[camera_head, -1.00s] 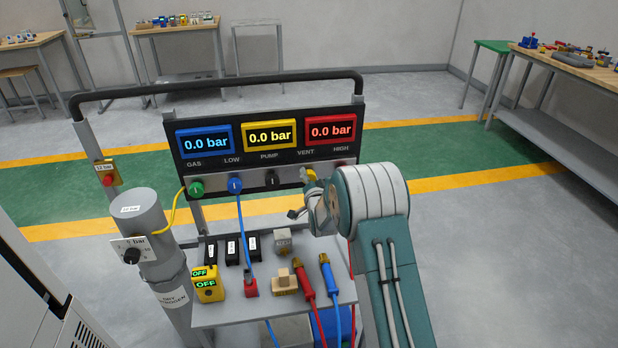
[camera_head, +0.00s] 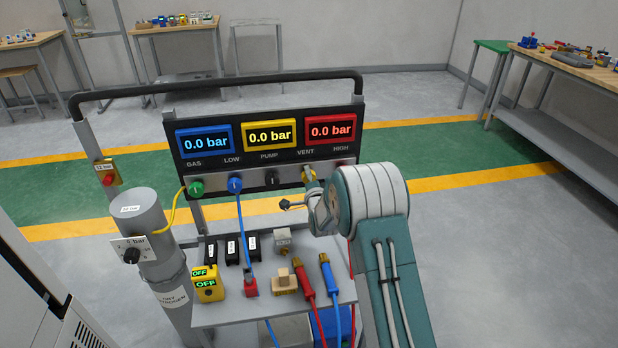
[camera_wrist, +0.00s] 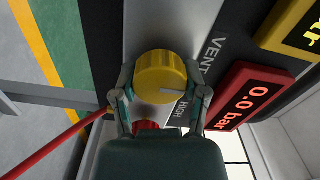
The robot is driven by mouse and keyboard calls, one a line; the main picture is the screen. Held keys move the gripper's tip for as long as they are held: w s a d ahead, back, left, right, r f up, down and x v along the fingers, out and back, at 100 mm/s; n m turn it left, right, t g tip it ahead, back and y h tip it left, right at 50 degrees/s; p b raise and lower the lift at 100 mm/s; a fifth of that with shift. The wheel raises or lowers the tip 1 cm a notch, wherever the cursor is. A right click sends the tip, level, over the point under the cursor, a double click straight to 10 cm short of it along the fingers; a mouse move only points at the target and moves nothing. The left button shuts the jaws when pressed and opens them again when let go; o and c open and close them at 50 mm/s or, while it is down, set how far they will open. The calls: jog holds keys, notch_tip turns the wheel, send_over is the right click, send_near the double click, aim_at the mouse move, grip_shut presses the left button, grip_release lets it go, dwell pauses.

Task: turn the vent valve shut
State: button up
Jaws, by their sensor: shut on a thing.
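In the head view the vent knob (camera_head: 308,173) shows only in part, behind my arm. My gripper (camera_wrist: 160,95) has one finger on each side of the knob and is shut on it. In the head view my gripper (camera_head: 312,190) reaches up to the panel under the VENT label, and its fingertips are hard to make out.
The panel's blue display (camera_head: 204,140), yellow display (camera_head: 270,135) and red display (camera_head: 331,129) all read 0.0 bar. A red knob (camera_wrist: 146,126) sits close to my fingers. A red hose (camera_wrist: 60,145) runs nearby. Hoses and fittings lie on the shelf (camera_head: 220,312) below.

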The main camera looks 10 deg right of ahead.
jog(key=shift+d+f, duration=0.1)
jog(key=o, duration=1.1)
jog(key=shift+o, duration=0.2)
jog(key=s, duration=1.1)
jog(key=shift+s, duration=0.4)
